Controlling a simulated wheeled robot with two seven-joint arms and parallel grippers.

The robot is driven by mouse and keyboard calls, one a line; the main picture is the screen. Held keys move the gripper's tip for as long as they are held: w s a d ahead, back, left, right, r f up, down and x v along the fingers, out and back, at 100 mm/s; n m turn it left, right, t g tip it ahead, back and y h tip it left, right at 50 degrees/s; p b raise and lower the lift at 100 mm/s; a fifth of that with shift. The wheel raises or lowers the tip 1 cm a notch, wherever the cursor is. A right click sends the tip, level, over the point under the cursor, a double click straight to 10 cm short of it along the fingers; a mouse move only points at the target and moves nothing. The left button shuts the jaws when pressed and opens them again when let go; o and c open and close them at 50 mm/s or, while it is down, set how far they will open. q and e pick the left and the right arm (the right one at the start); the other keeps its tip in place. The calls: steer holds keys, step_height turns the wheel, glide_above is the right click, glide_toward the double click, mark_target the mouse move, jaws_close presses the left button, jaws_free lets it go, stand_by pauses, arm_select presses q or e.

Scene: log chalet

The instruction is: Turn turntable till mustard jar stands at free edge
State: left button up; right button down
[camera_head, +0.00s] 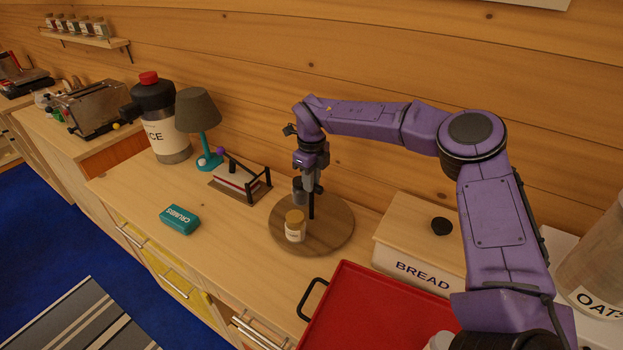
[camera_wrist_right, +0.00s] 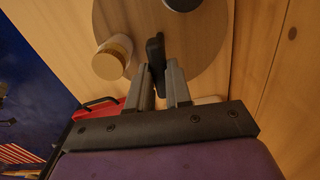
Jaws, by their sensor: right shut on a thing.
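The round wooden turntable (camera_head: 335,235) lies on the counter; it also shows in the right wrist view (camera_wrist_right: 213,62). A jar with a mustard-yellow lid and pale label (camera_head: 295,228), likely the mustard jar, stands upright near its front-left edge; it also shows in the right wrist view (camera_wrist_right: 112,58). The label is too small to read. A dark grey jar (camera_head: 299,191) stands behind it, partly hidden by my gripper. My right gripper (camera_head: 312,188) points down over the turntable, shut on an upright black peg (camera_head: 311,208), which shows between its fingers in the wrist view (camera_wrist_right: 155,52).
The bread box (camera_head: 410,225) and red tray (camera_head: 375,310) stand close on the right. A book rack (camera_head: 240,183), a teal lamp (camera_head: 200,120) and a teal crumbs box (camera_head: 180,220) are on the left.

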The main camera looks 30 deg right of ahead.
steer(key=shift+s+f, duration=0.25)
steer(key=shift+f, duration=0.15)
steer(key=c, duration=1.1)
jaws_free()
steer(key=shift+c, duration=0.2)
steer(key=shift+o, duration=0.5)
steer(key=shift+w, duration=0.15)
step_height(320, 180, up, 11)
steer(key=b, duration=0.2)
steer(key=shift+f, duration=0.15)
